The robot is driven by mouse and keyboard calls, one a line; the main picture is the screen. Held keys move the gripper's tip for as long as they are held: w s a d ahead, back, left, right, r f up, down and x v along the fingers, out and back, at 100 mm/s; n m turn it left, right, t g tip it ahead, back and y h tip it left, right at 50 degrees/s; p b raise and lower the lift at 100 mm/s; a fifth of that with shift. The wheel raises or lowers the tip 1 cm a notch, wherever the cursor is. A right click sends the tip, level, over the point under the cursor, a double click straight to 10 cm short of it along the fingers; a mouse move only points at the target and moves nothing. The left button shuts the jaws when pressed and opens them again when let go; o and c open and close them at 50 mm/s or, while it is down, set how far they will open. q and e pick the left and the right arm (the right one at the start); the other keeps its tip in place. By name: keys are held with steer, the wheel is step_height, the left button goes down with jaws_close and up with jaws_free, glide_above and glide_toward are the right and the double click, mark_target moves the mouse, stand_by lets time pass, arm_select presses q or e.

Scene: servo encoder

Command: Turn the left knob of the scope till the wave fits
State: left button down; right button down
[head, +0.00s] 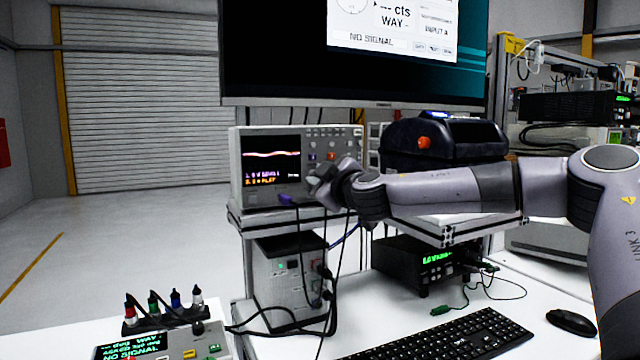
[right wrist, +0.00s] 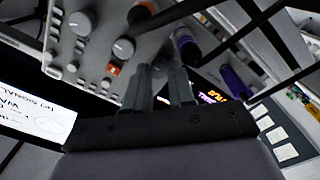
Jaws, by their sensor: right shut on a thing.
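The scope (head: 237,165) stands upright on a shelf left of centre in the head view. Its lit screen (head: 272,175) shows a whitish-red wave line with coloured text below. My right gripper (head: 325,178) is at the lower right of the scope's front, beside the screen. In the right wrist view its two fingers (right wrist: 163,72) reach the panel and are shut on the left knob, which they hide. Two other grey knobs (right wrist: 123,48) (right wrist: 80,24) show clear of the fingers. My left gripper is not in view.
A purple plug (right wrist: 187,46) and an orange-ringed plug (right wrist: 143,10) with cables sit close to the fingers. A monitor (head: 360,104) hangs above. A black case (head: 440,140) stands right of the scope. A keyboard (head: 440,345) lies in front.

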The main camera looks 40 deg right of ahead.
steer(key=shift+n, duration=0.8)
steer(key=shift+b, duration=0.3)
steer(key=shift+n, duration=0.3)
steer(key=c, duration=1.2)
jaws_free()
steer(key=shift+v, duration=3.6)
